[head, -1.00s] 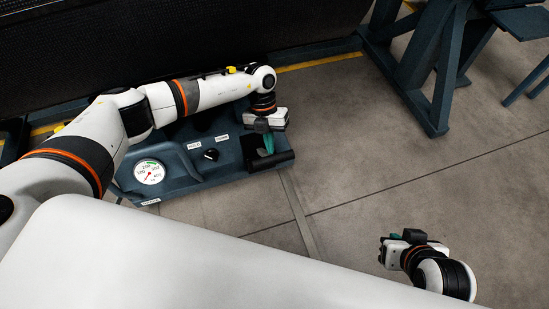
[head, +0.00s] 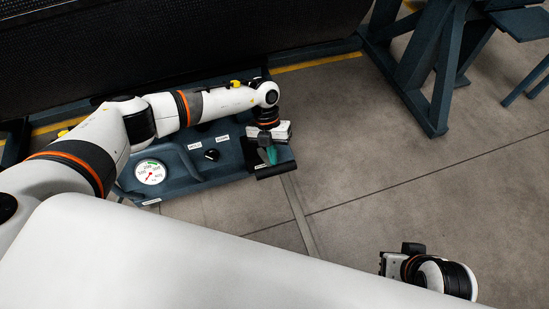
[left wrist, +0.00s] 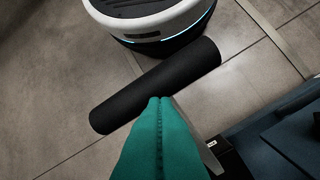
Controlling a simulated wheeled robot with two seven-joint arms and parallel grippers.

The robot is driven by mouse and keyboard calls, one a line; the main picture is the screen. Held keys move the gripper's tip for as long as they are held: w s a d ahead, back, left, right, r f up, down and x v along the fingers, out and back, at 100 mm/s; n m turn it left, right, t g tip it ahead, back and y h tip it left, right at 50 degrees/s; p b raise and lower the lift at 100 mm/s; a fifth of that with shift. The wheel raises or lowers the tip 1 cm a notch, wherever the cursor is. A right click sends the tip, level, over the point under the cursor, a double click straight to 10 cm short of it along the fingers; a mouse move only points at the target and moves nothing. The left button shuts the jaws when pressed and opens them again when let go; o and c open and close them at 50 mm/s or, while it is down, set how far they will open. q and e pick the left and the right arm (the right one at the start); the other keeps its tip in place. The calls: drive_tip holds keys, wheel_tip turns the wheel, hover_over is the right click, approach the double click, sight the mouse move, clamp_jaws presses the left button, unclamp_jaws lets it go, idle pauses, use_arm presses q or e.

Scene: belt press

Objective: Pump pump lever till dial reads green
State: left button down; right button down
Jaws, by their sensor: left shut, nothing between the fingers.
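The pump unit (head: 225,172) is a dark blue box on the floor. Its round white dial (head: 150,172) has a green band near the top; the small red needle appears to point lower left, outside the green. The pump lever's black cylindrical grip (head: 278,170) is at the unit's right end and lies slantwise in the left wrist view (left wrist: 150,88). My left gripper (head: 272,157) has its teal fingers closed together, empty, at the grip; contact cannot be told. Its fingertips (left wrist: 160,100) overlap the grip's edge. My right gripper (head: 384,264) is at lower right, its fingers hidden.
A black knob (head: 211,155) and white labels are on the unit's top. The dark belt (head: 180,45) stands behind it. A blue steel frame (head: 430,75) stands at upper right. The grey floor (head: 370,180) between is clear.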

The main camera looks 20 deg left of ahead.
sight(275, 167)
use_arm(q)
drive_tip(key=shift+s+d+f, duration=0.1)
drive_tip(key=shift+s+f, duration=0.05)
drive_tip(key=shift+s+d+f, duration=0.3)
drive_tip(key=shift+s+f, duration=0.15)
drive_tip(key=shift+f, duration=0.1)
drive_tip(key=shift+s+d+f, duration=0.25)
drive_tip(key=shift+s+f, duration=0.15)
drive_tip(key=shift+f, duration=0.1)
use_arm(e)
drive_tip(key=shift+s+d, duration=0.15)
drive_tip(key=shift+s, duration=0.3)
use_arm(q)
drive_tip(key=shift+s+f, duration=0.1)
drive_tip(key=shift+f, duration=0.05)
